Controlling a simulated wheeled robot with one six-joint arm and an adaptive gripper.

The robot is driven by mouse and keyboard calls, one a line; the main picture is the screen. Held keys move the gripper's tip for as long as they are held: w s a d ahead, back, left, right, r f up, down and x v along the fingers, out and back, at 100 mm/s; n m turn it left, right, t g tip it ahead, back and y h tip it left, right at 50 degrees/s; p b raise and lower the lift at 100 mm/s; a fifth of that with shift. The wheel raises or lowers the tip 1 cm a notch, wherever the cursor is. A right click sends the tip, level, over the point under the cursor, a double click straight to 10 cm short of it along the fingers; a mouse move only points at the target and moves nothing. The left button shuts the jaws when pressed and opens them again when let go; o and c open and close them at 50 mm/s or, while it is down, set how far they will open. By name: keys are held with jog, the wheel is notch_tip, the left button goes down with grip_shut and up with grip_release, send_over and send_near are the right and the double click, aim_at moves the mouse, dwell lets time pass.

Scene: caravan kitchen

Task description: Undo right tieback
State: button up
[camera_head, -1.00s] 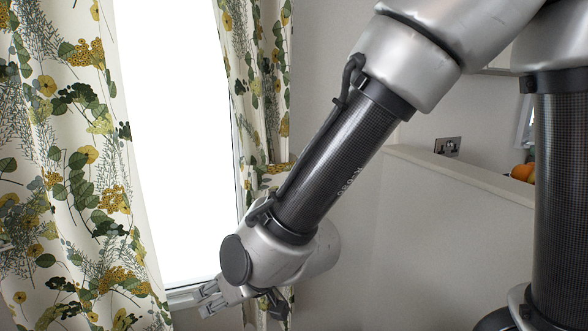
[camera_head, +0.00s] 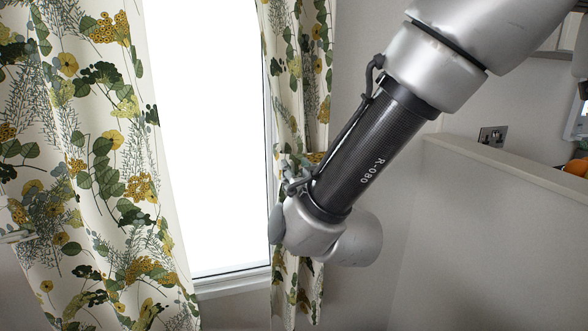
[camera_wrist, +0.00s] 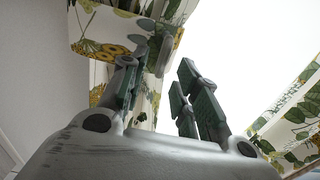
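The right curtain (camera_head: 298,60) has a floral print and hangs along the right side of the bright window. Its tieback (camera_head: 317,157) is a band of the same print, mostly hidden behind my arm. In the wrist view, the patterned band (camera_wrist: 97,48) crosses the upper left, with curtain cloth (camera_wrist: 147,105) below it. My gripper (camera_head: 293,183) is at the curtain, just below band height. In the wrist view my gripper (camera_wrist: 160,75) is open, its fingers apart. Curtain cloth shows behind and between them; I cannot tell whether they touch it.
The left curtain (camera_head: 95,170) covers the left of the window. The sill (camera_head: 232,283) runs below the glass. A low partition (camera_head: 500,230) stands at the right, with a socket (camera_head: 491,136) on the wall behind it. Bare wall lies right of the right curtain.

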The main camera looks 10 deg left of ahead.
aim_at(299, 170)
jog(key=shift+x, duration=1.45)
grip_shut()
